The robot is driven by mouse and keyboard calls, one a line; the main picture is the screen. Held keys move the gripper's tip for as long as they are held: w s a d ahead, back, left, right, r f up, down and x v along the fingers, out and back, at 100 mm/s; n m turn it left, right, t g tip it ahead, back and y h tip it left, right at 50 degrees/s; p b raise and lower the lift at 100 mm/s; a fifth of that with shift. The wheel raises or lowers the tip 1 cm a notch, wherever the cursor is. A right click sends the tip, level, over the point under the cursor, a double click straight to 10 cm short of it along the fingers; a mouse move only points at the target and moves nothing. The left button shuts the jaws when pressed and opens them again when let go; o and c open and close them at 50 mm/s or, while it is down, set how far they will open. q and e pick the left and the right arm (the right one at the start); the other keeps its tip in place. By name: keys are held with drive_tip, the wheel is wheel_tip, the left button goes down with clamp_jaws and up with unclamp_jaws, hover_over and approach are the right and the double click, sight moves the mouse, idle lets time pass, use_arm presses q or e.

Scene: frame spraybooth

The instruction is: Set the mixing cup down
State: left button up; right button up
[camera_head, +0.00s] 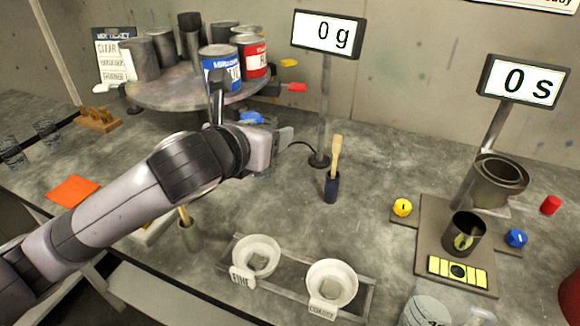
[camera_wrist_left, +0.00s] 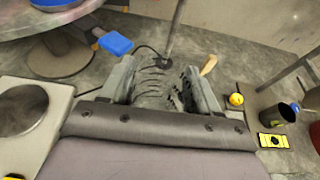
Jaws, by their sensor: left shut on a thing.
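My left gripper (camera_head: 280,143) is above the middle of the bench, in front of the round shelf. In the left wrist view its two fingers (camera_wrist_left: 160,90) are shut on a grey, see-through mixing cup (camera_wrist_left: 158,82) with dark marks on its side. The arm and wrist hide most of this cup in the head view. I cannot tell whether its base touches anything. A scale with a round metal plate (camera_wrist_left: 20,108) lies left of the gripper in the wrist view. The weight display (camera_head: 329,35) reads 0 g. My right gripper is not in view.
The round shelf (camera_head: 165,98) carries several cans. A brush in a dark holder (camera_head: 331,188) stands right of the gripper. Two white funnels (camera_head: 257,243) sit in a front rack. A dark cup (camera_head: 463,235) stands on a plate at right. Bench between brush and funnels is clear.

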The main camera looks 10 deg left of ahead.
use_arm(q)
wheel_tip(320, 180, down, 14)
drive_tip(key=shift+s+b, duration=0.1)
drive_tip(key=shift+b, duration=1.05)
drive_tip(key=w, duration=0.2)
drive_tip(key=w+d, duration=0.1)
drive_tip(key=w, duration=0.5)
drive_tip(key=shift+w+d+r, duration=0.15)
drive_tip(key=shift+d+r, duration=0.15)
drive_tip(key=shift+w+d+f, duration=0.1)
drive_tip(key=shift+w+d, duration=0.15)
drive_tip(key=shift+w, duration=0.95)
drive_tip(key=shift+w+d, duration=0.25)
drive_tip(key=shift+w, duration=0.95)
drive_tip(key=shift+s+f, duration=0.1)
drive_tip(key=shift+f, duration=0.4)
drive_tip(key=shift+f, duration=0.1)
drive_tip(key=shift+f, duration=0.1)
drive_tip(key=o, duration=1)
